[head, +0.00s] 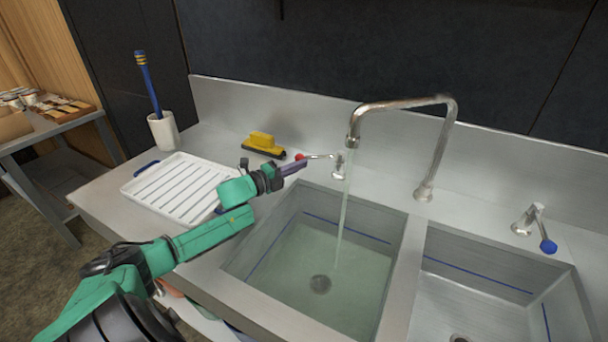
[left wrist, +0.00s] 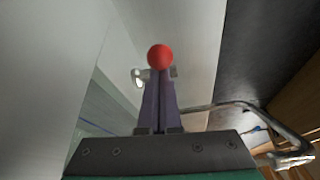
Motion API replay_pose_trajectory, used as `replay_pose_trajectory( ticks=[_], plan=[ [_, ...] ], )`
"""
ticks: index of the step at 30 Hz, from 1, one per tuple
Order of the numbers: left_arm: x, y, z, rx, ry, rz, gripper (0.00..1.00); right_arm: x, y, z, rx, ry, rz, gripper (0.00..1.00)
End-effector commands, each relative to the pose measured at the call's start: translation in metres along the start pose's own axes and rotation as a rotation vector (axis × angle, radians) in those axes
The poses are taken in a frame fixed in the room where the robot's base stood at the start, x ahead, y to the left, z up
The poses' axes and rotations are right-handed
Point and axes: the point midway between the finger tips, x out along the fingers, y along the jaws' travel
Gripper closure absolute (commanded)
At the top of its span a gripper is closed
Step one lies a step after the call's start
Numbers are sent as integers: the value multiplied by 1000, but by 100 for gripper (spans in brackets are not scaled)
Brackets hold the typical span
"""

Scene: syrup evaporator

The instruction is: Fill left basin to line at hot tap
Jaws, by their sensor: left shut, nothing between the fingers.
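The left basin (head: 262,275) holds clear greenish water, and its drain shows through it. A blue fill line (head: 345,228) runs around the basin's inner walls; the water surface looks below it. Water runs from the spout of the tap (head: 440,150) into this basin. The hot tap's lever, with a red knob (head: 299,156), is turned out to the left. My left gripper (head: 303,165) is shut and empty with its fingertips at the knob. In the left wrist view the red knob (left wrist: 160,57) is right at the fingertips; contact is unclear. My right gripper is not in view.
The right basin (head: 480,290) looks empty. A blue-knobbed lever (head: 547,245) stands behind it. A white ribbed tray (head: 180,187), a yellow brush (head: 263,143) and a white cup (head: 164,131) with a blue-handled tool are on the left counter.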

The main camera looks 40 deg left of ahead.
Motion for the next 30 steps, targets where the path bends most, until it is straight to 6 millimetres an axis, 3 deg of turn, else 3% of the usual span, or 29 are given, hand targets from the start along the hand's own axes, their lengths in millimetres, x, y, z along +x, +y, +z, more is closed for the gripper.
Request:
replay_pose_trajectory(
  ticks=[11, 27, 30],
  plan=[
    [-32, 1, -1, 0, 2, 4, 100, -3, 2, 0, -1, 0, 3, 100],
    [-133, 1, 0, -3, -1, 2, 100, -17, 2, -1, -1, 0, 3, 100],
    [-143, 0, 0, -1, 0, 1, 100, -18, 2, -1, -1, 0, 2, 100]
  ],
)
